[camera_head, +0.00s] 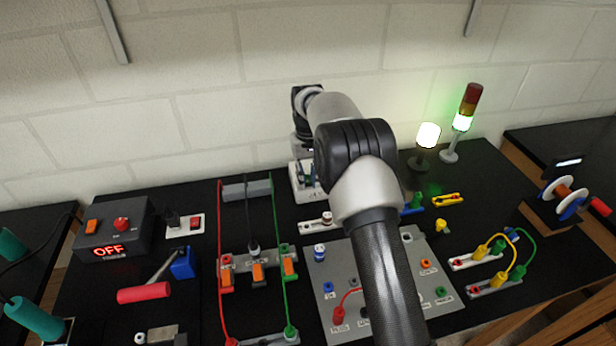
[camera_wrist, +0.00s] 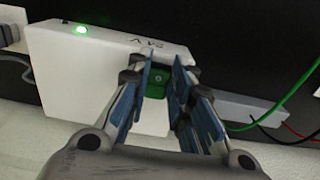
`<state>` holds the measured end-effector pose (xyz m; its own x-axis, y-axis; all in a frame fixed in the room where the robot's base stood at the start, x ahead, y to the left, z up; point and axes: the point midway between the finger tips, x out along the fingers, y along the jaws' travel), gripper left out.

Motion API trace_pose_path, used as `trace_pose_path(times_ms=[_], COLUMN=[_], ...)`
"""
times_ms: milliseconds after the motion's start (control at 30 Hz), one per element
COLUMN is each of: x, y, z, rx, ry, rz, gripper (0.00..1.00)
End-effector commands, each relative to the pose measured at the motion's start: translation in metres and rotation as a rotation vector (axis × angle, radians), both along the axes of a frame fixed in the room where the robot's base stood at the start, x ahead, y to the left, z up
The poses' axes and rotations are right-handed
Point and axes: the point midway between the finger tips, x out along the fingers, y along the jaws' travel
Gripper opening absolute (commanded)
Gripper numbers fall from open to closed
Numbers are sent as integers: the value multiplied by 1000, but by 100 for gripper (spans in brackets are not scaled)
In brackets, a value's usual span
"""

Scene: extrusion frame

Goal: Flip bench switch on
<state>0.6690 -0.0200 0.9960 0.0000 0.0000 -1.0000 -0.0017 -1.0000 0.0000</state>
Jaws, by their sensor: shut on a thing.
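A white box marked "24V" (camera_wrist: 75,75) fills the left of the wrist view, with a small green light (camera_wrist: 81,30) lit on it. A green switch-like part (camera_wrist: 156,89) sits at the box's edge. My gripper (camera_wrist: 160,75) has its blue-padded fingers on either side of this green part and is shut on it. The fingers hide part of it, so its tilt cannot be told. In the head view the white box (camera_head: 297,193) stands near the wall, with my gripper over it, largely hidden by my arm.
A white lamp (camera_head: 428,136) and the green section of a stack light (camera_head: 461,123) are lit. A black box reads "OFF" (camera_head: 109,250) at the left. Red and green wires (camera_head: 274,225) and the grey panel (camera_head: 326,262) lie in front. A spool (camera_head: 566,198) is at right.

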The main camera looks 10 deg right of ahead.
Motion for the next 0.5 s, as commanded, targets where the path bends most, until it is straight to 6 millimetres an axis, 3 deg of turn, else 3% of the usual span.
trace_pose_path(times_ms=[133, 500], x=[0, 2], y=[0, 0], z=[0, 6], rx=[0, 0], ry=[0, 44], rz=[0, 0], gripper=[0, 0])
